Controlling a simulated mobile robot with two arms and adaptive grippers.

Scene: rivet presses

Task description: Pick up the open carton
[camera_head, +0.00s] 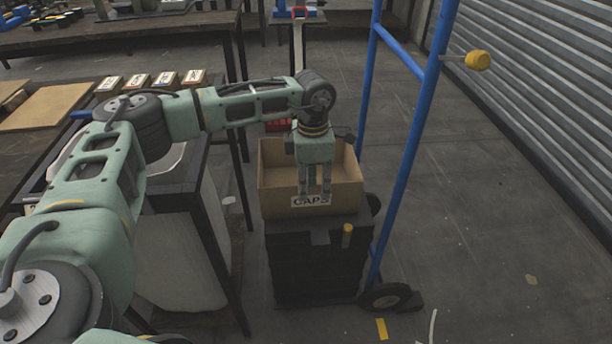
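The open carton (278,202) is a brown box with no lid and a white CAPS label on its near wall. It stands upright on a stack of black crates (290,262). My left gripper (315,194) points down at the carton's near side, with its two fingers apart side by side and a gap between them. The fingertips overlap the near wall and the top of the label in the picture. I cannot tell whether they touch the wall. The gripper hides part of the carton's inside. My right gripper is out of view.
A blue upright frame (404,150) with a yellow knob stands close to the right of the carton, with a black wheel (388,297) below. A dark table (40,147) with several small boxes is at left. Open floor (490,230) lies right, before a corrugated shutter (545,75).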

